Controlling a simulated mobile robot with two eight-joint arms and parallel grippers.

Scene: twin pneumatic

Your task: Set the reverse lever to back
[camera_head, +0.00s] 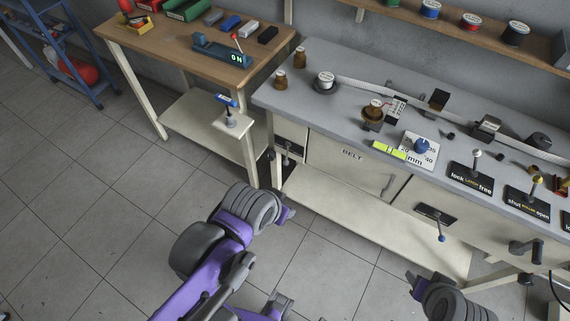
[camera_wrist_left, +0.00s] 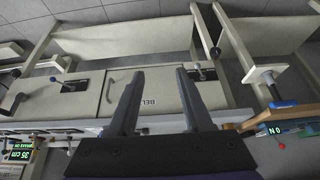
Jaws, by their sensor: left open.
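No readable label marks the reverse lever, so I cannot tell which lever it is. A lever on a dark plate (camera_head: 288,150) is on the bench front, left of the BELT door; it also shows in the left wrist view (camera_wrist_left: 203,75). A second lever with a blue knob (camera_head: 440,236) hangs from a dark plate right of that door; its plate shows in the left wrist view (camera_wrist_left: 75,86). My left gripper (camera_head: 287,213) is in front of the bench; in its wrist view its fingers (camera_wrist_left: 158,75) are apart with nothing between them. My right gripper (camera_head: 414,281) is low at right, its fingers unclear.
The grey bench top (camera_head: 300,90) carries spools, a latch lever (camera_head: 476,160) and a boiler lever (camera_head: 536,187). A wooden table (camera_head: 170,50) stands at left, with a blue-handled post (camera_head: 229,112) near its lower shelf. The floor (camera_head: 110,200) at left is clear.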

